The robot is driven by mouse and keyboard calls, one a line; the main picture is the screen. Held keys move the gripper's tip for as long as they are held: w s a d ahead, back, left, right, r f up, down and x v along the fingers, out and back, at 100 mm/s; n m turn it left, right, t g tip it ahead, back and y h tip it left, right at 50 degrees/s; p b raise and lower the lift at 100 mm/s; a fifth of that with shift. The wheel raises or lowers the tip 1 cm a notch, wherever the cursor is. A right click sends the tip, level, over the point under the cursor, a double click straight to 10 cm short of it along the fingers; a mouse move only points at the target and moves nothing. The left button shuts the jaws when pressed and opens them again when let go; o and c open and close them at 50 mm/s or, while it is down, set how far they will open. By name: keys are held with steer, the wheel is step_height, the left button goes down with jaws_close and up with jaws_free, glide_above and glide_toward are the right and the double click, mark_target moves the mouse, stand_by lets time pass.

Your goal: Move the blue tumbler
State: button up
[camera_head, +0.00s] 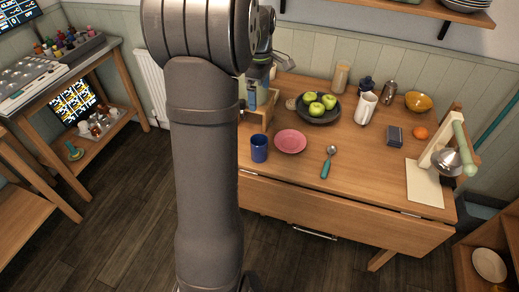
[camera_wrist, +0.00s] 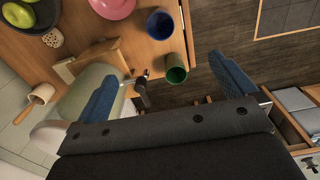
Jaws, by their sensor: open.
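The blue tumbler (camera_head: 259,148) stands upright near the front left edge of the wooden table, left of a pink plate. In the wrist view it shows near the top middle (camera_wrist: 160,24), beyond a green cup (camera_wrist: 176,68). My gripper (camera_wrist: 163,67) is open, with its two blue fingers spread wide apart. The tumbler is apart from the fingers and nothing is seen held between them. In the head view my arm hides much of the gripper and the table's left end.
The pink plate (camera_head: 290,141) lies right of the tumbler, with a spoon (camera_head: 328,161) further right. A dark bowl of green apples (camera_head: 318,108) and a white pitcher (camera_head: 366,108) stand behind. A lamp (camera_head: 446,160) stands at the right.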

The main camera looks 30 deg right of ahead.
mark_target(255, 144)
steer(key=shift+f, duration=0.1)
steer(key=c, duration=0.3)
steer(key=s+f+m, duration=0.2)
steer(key=f, duration=0.3)
steer(key=s+d+f+m, duration=0.1)
steer(key=s+f+m, duration=0.1)
steer(key=f, duration=0.3)
steer(key=s+f+m, duration=0.2)
steer(key=s+f, duration=0.2)
steer(key=f, duration=0.1)
steer(key=shift+s+d+f+m, duration=0.15)
steer(key=shift+s+d+m, duration=0.15)
steer(key=shift+m, duration=0.1)
jaws_close()
step_height(255, 144, down, 10)
steer(key=w, duration=0.2)
steer(key=shift+w+a, duration=0.25)
steer(key=shift+w, duration=0.1)
steer(key=shift+w+a, duration=0.1)
steer(key=shift+w, duration=0.55)
steer(key=shift+w, duration=0.1)
steer(key=w, duration=0.2)
steer(key=w+a, duration=0.1)
steer(key=w, duration=0.4)
steer(key=shift+a, duration=0.15)
steer(key=shift+s, duration=0.1)
